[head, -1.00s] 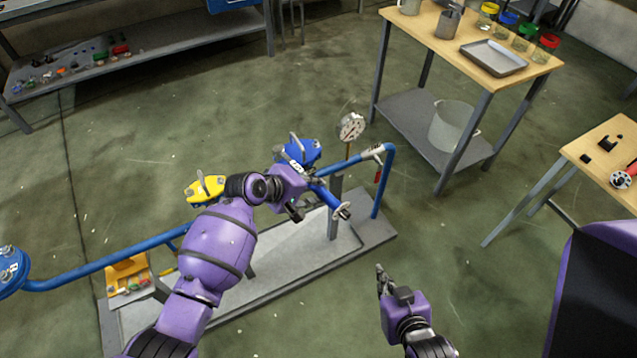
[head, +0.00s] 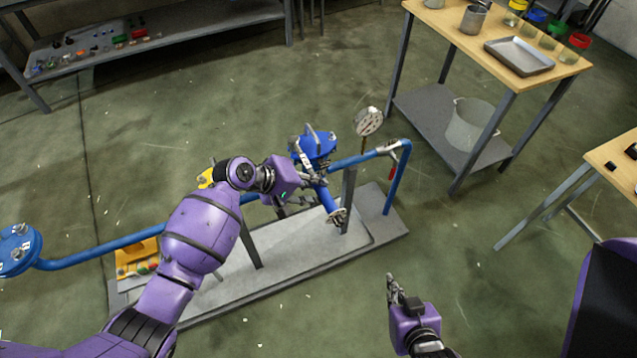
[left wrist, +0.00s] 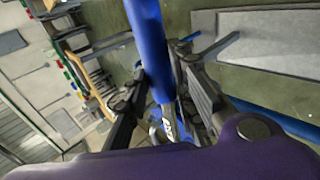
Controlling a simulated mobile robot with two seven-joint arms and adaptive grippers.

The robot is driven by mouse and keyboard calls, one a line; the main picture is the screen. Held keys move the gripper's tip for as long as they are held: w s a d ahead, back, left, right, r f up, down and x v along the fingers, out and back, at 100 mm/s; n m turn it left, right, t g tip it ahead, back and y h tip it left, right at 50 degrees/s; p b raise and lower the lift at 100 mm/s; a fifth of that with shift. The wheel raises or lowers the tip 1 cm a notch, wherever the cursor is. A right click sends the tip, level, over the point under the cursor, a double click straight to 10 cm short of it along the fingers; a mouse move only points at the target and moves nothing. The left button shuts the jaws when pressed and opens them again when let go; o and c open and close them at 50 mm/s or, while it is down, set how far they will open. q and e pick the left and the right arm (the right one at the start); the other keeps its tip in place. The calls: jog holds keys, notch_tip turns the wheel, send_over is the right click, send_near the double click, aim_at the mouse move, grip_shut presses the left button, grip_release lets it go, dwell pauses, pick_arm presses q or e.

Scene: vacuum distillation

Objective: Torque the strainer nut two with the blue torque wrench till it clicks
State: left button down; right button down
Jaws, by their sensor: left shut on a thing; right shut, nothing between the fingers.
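My left gripper (head: 312,180) is shut on the blue torque wrench (head: 328,200), beside the blue strainer. The wrench slants down to the right, with its grey end (head: 338,216) in front of the stand's post. In the left wrist view the blue bar of the wrench (left wrist: 149,45) runs up from between the fingers (left wrist: 160,95). The blue strainer (head: 318,148) has a round lid with a grey handle on top. I cannot make out nut two or whether the wrench touches a nut. My right gripper (head: 391,285) is shut and empty, at the lower right of the stand.
A blue pipe (head: 97,250) crosses the grey stand (head: 285,275). A gauge (head: 369,121) stands right of the strainer. My left arm partly hides a yellow fitting (head: 205,178). A wooden table (head: 450,30) is at back right. Floor right of the stand is free.

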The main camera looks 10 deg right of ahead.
pick_arm(q)
jog(key=shift+r, duration=0.1)
